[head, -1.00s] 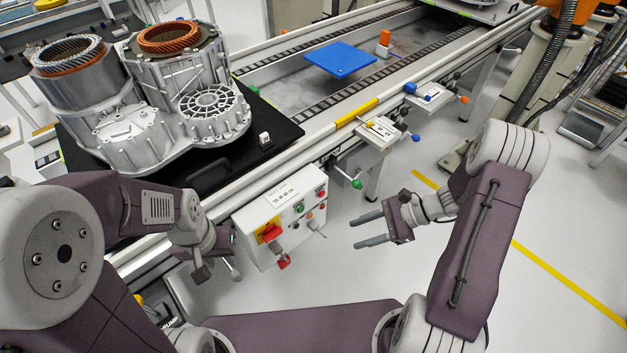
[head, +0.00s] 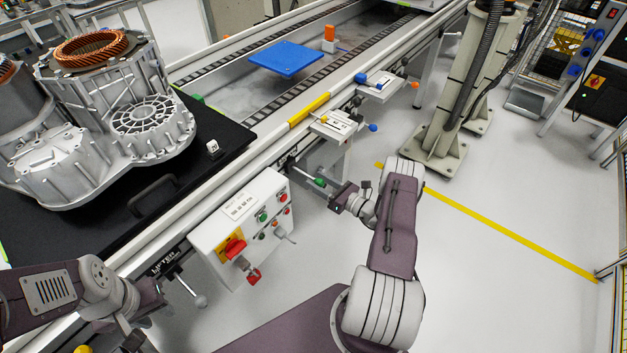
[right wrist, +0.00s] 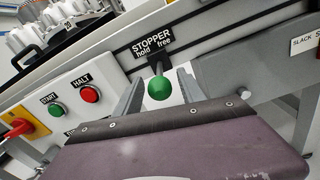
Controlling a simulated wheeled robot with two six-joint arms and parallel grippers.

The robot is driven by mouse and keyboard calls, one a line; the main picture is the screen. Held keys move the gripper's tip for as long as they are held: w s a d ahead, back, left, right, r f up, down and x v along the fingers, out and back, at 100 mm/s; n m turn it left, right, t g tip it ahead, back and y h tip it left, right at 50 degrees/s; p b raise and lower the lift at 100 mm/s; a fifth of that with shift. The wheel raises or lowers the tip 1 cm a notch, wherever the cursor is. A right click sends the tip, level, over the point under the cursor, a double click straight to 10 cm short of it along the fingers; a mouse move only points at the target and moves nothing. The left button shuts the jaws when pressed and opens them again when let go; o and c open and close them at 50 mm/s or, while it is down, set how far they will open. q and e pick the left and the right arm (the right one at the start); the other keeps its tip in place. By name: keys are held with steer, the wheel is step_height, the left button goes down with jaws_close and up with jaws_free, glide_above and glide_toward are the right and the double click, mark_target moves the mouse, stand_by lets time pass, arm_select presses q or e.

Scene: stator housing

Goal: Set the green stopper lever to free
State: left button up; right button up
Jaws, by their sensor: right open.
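The green stopper lever (head: 319,183) sticks out from the front side of the conveyor in the head view. In the right wrist view its green ball knob (right wrist: 159,88) hangs on a dark arm below the STOPPER label (right wrist: 153,43), which reads hold on the left and free on the right. I cannot tell which setting it is at. My right gripper (head: 324,187) is at the lever; in the right wrist view its open fingers (right wrist: 159,78) stand on either side of the knob, with gaps visible. My left gripper (head: 145,308) is low at the left, its jaws unclear.
A control box (head: 243,228) with buttons and a red switch stands left of the lever. Other label plates with yellow-blue (head: 337,122) and blue-orange knobs (head: 379,84) lie further along the rail. The metal housing (head: 100,130) sits on a black plate.

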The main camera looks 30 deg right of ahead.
steer(key=shift+x, duration=0.8)
steer(key=shift+c, duration=0.4)
jaws_close()
stand_by(0.5)
